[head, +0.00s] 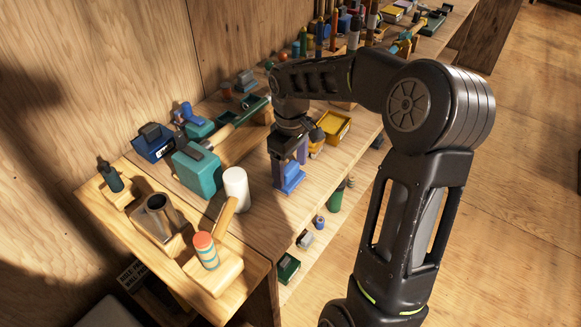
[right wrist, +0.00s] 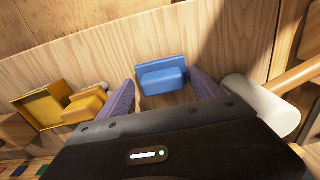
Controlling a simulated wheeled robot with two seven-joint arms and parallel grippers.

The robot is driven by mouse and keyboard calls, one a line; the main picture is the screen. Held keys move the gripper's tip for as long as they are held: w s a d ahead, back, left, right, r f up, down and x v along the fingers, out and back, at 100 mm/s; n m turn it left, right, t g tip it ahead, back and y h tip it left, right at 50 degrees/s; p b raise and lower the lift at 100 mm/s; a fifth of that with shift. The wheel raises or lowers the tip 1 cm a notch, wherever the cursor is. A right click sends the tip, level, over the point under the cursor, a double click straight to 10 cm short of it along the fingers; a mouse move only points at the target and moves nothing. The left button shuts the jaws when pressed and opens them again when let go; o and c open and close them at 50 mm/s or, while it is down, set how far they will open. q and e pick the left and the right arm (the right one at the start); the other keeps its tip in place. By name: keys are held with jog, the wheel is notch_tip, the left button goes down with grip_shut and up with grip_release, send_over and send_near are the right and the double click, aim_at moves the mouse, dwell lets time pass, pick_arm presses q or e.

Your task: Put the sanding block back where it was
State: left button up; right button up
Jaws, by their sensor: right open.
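The sanding block, a blue block with a raised grip on a flat base (head: 290,180), stands on the wooden bench top below my right gripper (head: 290,162). In the right wrist view the block (right wrist: 162,76) shows between the two purple fingertips of the gripper (right wrist: 163,88). The fingers are open, one to each side of it, and I see a gap on the right side. I cannot tell whether the left finger touches it. The black gripper body hides the lower part of the wrist view. My left gripper is out of view.
A white-headed mallet (head: 236,188) stands close left of the block. A teal box (head: 197,168) is behind it. A yellow tray (head: 335,127) lies to the right. The bench's front edge (head: 330,178) is near, with a lower shelf below. Bare wood lies in front of the block.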

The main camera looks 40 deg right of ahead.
aim_at(290, 166)
notch_tip(290, 166, up, 12)
jog(key=shift+f, duration=0.2)
